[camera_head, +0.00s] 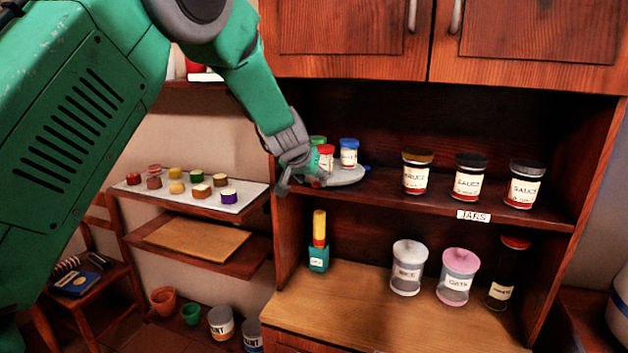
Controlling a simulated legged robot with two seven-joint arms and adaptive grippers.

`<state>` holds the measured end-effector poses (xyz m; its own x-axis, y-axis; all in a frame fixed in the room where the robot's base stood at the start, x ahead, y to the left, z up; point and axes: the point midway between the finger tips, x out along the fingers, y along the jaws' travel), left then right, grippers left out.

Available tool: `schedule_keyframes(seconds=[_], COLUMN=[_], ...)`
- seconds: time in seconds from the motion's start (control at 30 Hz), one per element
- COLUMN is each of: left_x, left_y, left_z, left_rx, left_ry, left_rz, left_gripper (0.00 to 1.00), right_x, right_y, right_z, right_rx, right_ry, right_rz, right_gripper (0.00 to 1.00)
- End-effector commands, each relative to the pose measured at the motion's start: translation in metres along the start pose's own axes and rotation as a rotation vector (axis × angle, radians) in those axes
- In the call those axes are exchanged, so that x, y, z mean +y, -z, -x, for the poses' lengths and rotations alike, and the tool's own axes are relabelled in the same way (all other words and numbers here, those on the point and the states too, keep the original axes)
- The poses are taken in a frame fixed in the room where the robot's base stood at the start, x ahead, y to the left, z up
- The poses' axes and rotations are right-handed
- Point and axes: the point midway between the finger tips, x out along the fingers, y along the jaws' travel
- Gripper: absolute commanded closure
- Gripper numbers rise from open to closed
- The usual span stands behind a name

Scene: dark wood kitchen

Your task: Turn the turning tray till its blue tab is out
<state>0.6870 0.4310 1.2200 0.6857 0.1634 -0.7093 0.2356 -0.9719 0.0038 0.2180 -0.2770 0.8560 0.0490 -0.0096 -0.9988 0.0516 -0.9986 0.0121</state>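The turning tray (347,177) is a grey disc on the upper shelf of the cabinet, at its left end. Small jars stand on it: a blue-lidded jar (348,153), a red-lidded jar (326,157) and a green-lidded one (317,141) partly behind. A small blue bit, perhaps the blue tab (366,168), shows at the tray's right rim. My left gripper (303,178) is at the tray's left edge and hides that side. A little red shows by its fingers. I cannot tell whether it touches the tray or how far its fingers are apart. My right gripper is out of view.
Sauce jars (469,178) stand right of the tray on the same shelf. Below are a green bottle (318,245), canisters (407,268) and a dark jar. The cabinet's left side panel (289,235) is close under my gripper. A side shelf (235,205) holds small coloured jars.

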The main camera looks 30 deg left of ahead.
Motion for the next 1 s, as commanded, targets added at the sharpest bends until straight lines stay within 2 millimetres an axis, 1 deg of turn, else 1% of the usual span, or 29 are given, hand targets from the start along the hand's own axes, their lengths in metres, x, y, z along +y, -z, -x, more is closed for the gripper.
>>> schedule_keyframes(seconds=[0.03, 0.1, 0.2, 0.5, 0.53, 0.57, 0.6, 0.63, 1.0], left_x=[0.001, 0.002, 0.001, -0.001, -0.001, -0.001, -0.001, -0.001, -0.004], left_y=[0.0, 0.001, 0.0, 0.0, 0.0, 0.0, 0.0, 0.0, -0.001], left_z=[-0.006, -0.012, -0.018, -0.021, -0.021, -0.021, -0.021, -0.021, -0.023], left_rx=[-0.001, 0.0, 0.0, 0.0, 0.0, 0.0, 0.0, 0.0, 0.0], left_ry=[0.0, 0.0, 0.0, -0.001, -0.001, -0.001, -0.001, -0.001, -0.011], left_rz=[-0.002, -0.002, -0.001, -0.001, -0.001, -0.001, -0.001, -0.001, -0.01], left_gripper=[0.6, 0.6, 0.6, 0.6, 0.67, 0.78, 0.92, 1.0, 1.0], right_x=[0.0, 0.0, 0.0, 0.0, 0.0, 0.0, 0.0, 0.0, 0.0], right_y=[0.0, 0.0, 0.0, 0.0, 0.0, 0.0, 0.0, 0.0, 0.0], right_z=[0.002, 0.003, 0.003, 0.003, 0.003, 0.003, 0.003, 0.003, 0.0], right_rx=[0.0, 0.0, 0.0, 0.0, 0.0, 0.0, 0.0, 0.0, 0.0], right_ry=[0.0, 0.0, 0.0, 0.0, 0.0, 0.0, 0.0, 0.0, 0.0], right_rz=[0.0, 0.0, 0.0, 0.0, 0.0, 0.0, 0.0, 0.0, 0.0], right_gripper=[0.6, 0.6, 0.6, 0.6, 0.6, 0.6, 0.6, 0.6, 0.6])
